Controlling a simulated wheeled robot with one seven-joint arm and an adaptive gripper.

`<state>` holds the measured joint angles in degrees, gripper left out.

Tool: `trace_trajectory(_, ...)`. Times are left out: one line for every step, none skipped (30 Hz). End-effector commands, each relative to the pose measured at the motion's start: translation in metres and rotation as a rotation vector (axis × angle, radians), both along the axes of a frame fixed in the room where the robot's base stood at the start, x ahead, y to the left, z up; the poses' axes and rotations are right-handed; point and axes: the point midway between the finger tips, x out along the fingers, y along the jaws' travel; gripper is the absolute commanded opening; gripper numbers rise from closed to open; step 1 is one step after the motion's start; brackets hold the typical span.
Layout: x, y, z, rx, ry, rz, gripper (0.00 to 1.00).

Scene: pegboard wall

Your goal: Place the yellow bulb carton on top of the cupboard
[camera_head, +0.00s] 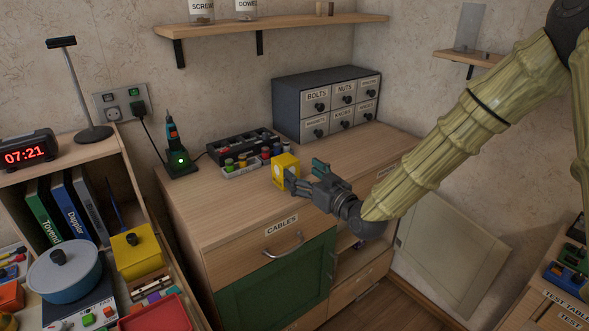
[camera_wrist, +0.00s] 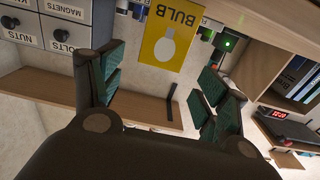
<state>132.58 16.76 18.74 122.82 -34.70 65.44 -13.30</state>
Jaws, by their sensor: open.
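The yellow bulb carton (camera_head: 281,167) stands upright on the wooden cupboard top (camera_head: 226,206), near the coloured jars. In the wrist view the carton (camera_wrist: 186,38) shows upside down with its BULB label and a pale bulb picture, ahead of my fingers. My gripper (camera_head: 304,175) is open at the right of the carton, its fingers spread. In the head view one finger overlaps the carton's right edge; in the wrist view the green-padded fingers (camera_wrist: 160,82) stand to either side, with a gap to the carton. Whether a finger touches it is unclear.
A grey drawer cabinet (camera_head: 289,104) stands behind at the right. A black organiser (camera_head: 237,144), a tray of small jars (camera_head: 241,171) and a screwdriver in its charger (camera_head: 175,150) stand at the back left. The cupboard's front left top is clear. A shelf (camera_head: 285,24) hangs above.

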Motion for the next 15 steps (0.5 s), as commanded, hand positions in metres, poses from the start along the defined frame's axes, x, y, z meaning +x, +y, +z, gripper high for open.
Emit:
trace_trajectory(-0.008,-0.006,-0.001,0.0,0.001,-0.001,0.75)
trace_trajectory(-0.012,-0.009,0.0,0.0,0.001,-0.001,0.75)
trace_trajectory(-0.018,-0.013,0.0,0.001,0.001,0.0,0.75)
trace_trajectory(-0.022,-0.016,0.0,0.001,0.002,0.0,0.75)
trace_trajectory(-0.026,-0.018,0.0,0.002,0.001,0.0,0.75)
trace_trajectory(-0.03,-0.022,0.0,0.001,0.001,0.0,0.75)
trace_trajectory(-0.033,-0.024,-0.001,0.0,0.001,0.0,0.75)
trace_trajectory(-0.036,-0.026,0.0,0.001,0.001,0.0,0.75)
trace_trajectory(-0.039,-0.028,0.0,0.001,0.001,-0.001,0.75)
trace_trajectory(-0.041,-0.03,0.0,0.001,0.001,0.0,0.75)
trace_trajectory(-0.043,-0.031,0.0,0.001,0.001,0.0,0.75)
trace_trajectory(-0.045,-0.032,0.0,0.001,0.001,0.0,0.75)
trace_trajectory(-0.046,-0.033,0.0,0.0,0.0,0.0,0.75)
trace_trajectory(-0.047,-0.034,0.0,0.0,0.0,0.0,0.75)
trace_trajectory(-0.048,-0.035,0.0,0.0,0.0,0.0,0.75)
